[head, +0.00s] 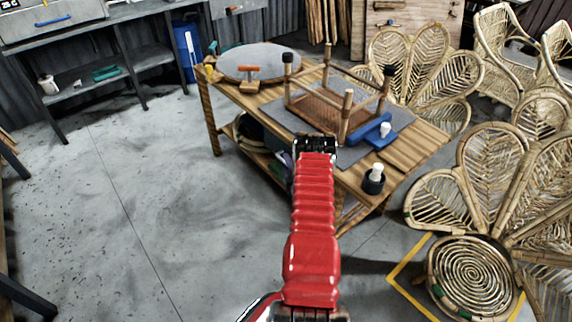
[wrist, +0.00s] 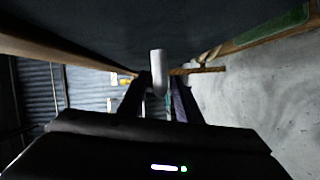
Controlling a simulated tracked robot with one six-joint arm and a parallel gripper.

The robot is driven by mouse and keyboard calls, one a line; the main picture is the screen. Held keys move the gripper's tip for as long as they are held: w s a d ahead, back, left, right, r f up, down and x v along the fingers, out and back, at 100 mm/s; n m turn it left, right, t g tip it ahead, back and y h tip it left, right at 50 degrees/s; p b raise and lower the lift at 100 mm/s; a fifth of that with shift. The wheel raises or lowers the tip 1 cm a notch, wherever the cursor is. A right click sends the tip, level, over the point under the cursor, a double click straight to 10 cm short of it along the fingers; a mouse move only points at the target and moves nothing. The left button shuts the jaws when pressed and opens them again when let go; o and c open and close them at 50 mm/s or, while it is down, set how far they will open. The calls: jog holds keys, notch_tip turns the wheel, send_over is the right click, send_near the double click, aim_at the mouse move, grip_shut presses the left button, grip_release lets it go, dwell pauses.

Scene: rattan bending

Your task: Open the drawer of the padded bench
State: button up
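The padded bench (head: 414,150) is a wooden table with grey pads on top, in the middle of the head view. My gripper (head: 315,145) is at its near long edge, and my red arm covers the part below. In the wrist view a dark flat front (wrist: 165,25), apparently the drawer, fills the top. A pale round-ended handle (wrist: 158,65) sticks out from it. My gripper's two dark fingers (wrist: 158,85) stand apart on either side of the handle. I cannot tell whether either finger touches it. I see no gap showing the drawer open.
An upturned stool (head: 330,105), a blue tool (head: 370,131) and a black pot (head: 374,180) stand on the bench. Rattan chairs (head: 480,190) crowd the right side. A workbench (head: 110,18) is at the back left. Bare floor (head: 160,190) lies to the left.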

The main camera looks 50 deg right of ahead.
jog(key=shift+c, duration=0.4)
grip_shut()
jog(key=shift+a, duration=0.1)
